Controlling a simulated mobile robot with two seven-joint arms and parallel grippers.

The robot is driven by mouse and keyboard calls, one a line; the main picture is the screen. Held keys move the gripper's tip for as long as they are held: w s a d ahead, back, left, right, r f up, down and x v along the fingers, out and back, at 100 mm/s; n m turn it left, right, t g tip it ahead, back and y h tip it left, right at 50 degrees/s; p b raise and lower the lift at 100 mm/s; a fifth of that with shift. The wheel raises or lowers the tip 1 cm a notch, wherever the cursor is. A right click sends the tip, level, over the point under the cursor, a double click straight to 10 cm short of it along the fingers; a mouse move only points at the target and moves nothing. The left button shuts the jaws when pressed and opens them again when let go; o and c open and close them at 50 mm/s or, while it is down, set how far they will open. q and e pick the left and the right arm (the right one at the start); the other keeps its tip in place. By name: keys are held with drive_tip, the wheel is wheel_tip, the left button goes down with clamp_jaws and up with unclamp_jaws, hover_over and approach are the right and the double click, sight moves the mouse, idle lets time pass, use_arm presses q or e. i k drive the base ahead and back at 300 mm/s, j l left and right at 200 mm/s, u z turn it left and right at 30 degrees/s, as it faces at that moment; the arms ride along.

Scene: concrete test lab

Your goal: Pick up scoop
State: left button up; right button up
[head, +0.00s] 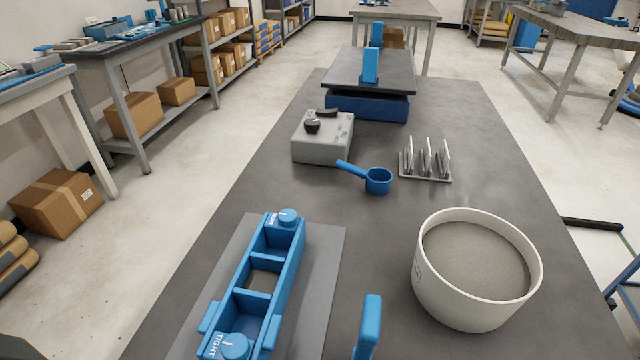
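The blue scoop (378,181) stands on the dark table, right of the grey control box and left of the small rack. It has a round cup, and its handle points up and to the left, toward the box. Nothing holds it. Neither of my grippers shows in the head view.
The grey control box (322,138), a rack with upright pieces (426,164) and a blue-based flat platform (368,104) are near the scoop. A blue mould (262,282), a grey-filled white bucket (476,268) and an upright blue handle (367,325) are nearer. The table's middle is clear.

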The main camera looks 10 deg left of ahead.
sight(378, 179)
drive_tip(key=i+l+u, duration=0.15)
drive_tip(key=i+u, duration=0.15)
drive_tip(key=i+l+u, duration=0.5)
drive_tip(key=u, duration=0.15)
drive_tip(key=i+l+u, duration=0.3)
drive_tip(key=l+u, duration=0.35)
drive_tip(key=i+l+u, duration=0.15)
drive_tip(key=l+u, duration=0.15)
drive_tip(key=l, duration=0.25)
drive_tip(key=l+u, duration=0.3)
drive_tip(key=l, duration=0.15)
drive_tip(key=l+u, duration=0.35)
drive_tip(key=l, duration=0.15)
drive_tip(key=i, duration=0.05)
